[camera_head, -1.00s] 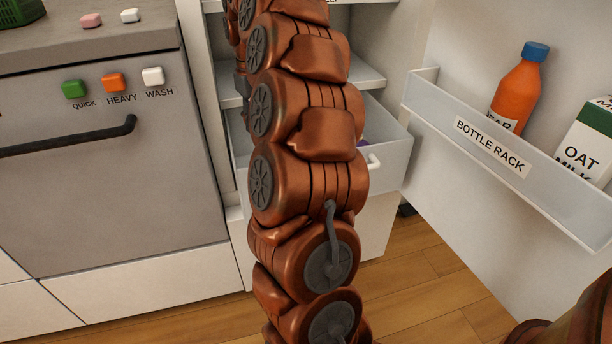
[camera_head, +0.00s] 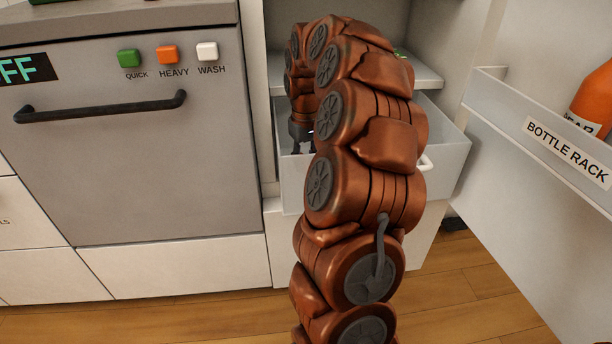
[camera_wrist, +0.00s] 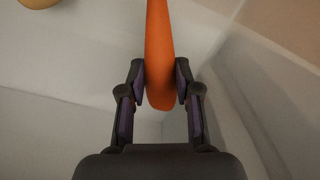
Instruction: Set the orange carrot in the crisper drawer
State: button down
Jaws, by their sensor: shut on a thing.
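The orange carrot (camera_wrist: 159,60) is between the two fingers of my gripper (camera_wrist: 161,85) in the wrist view. The fingers are shut on it near its lower end, and its far end runs out of the top of the picture. In the head view my gripper (camera_head: 301,140) points down into the open, pale drawer (camera_head: 448,150), below a fridge shelf. My arm hides much of the drawer and the carrot there. In the wrist view pale walls surround the carrot. I cannot tell whether the carrot touches the drawer floor.
A yellow rounded thing (camera_wrist: 38,3) shows at the top left of the wrist view. The open fridge door with its bottle rack (camera_head: 540,135) and an orange bottle (camera_head: 594,100) is at the right. A dishwasher (camera_head: 140,160) stands at the left.

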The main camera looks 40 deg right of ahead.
jog(key=shift+f+b, duration=0.5)
jog(key=shift+f, duration=1.6)
jog(key=shift+f, duration=0.15)
jog(key=c, duration=0.8)
grip_release()
notch_tip(320, 180, up, 12)
jog(key=p, duration=0.3)
